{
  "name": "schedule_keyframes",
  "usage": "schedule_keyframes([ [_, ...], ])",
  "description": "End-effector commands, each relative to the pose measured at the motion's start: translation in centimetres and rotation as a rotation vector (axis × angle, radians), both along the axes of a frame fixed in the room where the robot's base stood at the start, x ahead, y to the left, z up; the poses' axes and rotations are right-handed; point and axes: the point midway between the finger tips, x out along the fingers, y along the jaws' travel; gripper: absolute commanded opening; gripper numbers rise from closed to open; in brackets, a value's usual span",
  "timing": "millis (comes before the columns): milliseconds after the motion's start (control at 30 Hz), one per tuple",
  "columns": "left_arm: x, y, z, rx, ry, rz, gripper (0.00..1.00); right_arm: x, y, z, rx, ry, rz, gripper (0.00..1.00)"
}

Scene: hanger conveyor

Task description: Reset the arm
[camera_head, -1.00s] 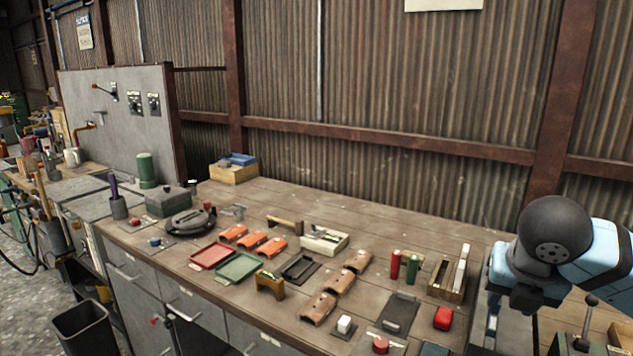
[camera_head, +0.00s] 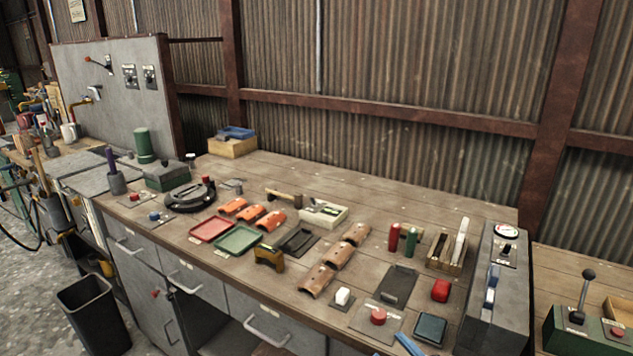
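Neither gripper shows in the head view. A small blue piece (camera_head: 408,343) shows at the bottom edge, right of the middle; I cannot tell whether it is part of my arm. The workbench (camera_head: 330,180) lies in front of me, with no arm over its visible top.
A red tray (camera_head: 211,229), a green tray (camera_head: 238,239), orange curved pieces (camera_head: 268,221) and brown ones (camera_head: 316,281) lie on the bench. A grey console (camera_head: 487,290) stands at the right, a lever box (camera_head: 584,325) beyond it. A black bin (camera_head: 93,315) stands on the floor.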

Motion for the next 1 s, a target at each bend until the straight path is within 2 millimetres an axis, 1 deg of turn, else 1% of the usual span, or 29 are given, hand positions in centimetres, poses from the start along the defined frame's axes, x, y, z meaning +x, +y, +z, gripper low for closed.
schedule_keyframes([
  [33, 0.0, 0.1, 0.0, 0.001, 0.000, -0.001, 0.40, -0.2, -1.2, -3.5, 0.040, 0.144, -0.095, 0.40],
  [67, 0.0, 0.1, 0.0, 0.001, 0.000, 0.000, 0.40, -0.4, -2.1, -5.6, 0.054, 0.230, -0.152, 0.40],
  [100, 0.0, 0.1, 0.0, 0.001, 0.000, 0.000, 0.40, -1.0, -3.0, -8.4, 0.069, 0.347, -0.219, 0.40],
  [167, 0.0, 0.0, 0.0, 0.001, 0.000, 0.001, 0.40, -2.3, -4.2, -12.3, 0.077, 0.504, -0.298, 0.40],
  [200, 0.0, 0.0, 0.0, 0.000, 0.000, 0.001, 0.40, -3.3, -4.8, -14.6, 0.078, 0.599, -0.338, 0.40],
  [267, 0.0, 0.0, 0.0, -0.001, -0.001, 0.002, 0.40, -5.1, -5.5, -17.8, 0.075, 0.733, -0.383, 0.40],
  [300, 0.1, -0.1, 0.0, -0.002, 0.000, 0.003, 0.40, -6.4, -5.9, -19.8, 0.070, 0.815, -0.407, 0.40],
  [367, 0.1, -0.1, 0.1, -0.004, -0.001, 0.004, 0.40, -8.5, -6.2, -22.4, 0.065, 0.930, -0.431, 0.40],
  [400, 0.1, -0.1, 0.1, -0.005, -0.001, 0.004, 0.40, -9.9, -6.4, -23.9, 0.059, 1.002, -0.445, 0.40],
  [467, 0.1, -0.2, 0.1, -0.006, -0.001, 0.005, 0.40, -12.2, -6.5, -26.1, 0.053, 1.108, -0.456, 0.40],
  [500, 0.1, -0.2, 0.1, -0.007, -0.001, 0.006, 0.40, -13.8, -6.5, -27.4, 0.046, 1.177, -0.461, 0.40],
  [533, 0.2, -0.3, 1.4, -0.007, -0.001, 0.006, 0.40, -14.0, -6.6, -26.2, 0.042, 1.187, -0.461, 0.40],
  [567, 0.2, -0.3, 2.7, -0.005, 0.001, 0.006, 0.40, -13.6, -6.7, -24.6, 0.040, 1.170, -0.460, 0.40],
  [600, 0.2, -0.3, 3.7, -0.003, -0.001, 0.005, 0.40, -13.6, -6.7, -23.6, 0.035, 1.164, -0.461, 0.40],
  [667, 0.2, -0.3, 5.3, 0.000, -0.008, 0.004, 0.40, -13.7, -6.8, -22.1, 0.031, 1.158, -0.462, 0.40],
  [800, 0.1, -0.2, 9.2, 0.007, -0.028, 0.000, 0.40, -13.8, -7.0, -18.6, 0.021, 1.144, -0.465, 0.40],
  [900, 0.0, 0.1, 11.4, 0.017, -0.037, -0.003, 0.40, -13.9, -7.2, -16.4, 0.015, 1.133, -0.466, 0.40],
  [1000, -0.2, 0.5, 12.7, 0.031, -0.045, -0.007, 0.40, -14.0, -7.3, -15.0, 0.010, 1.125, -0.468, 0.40],
])
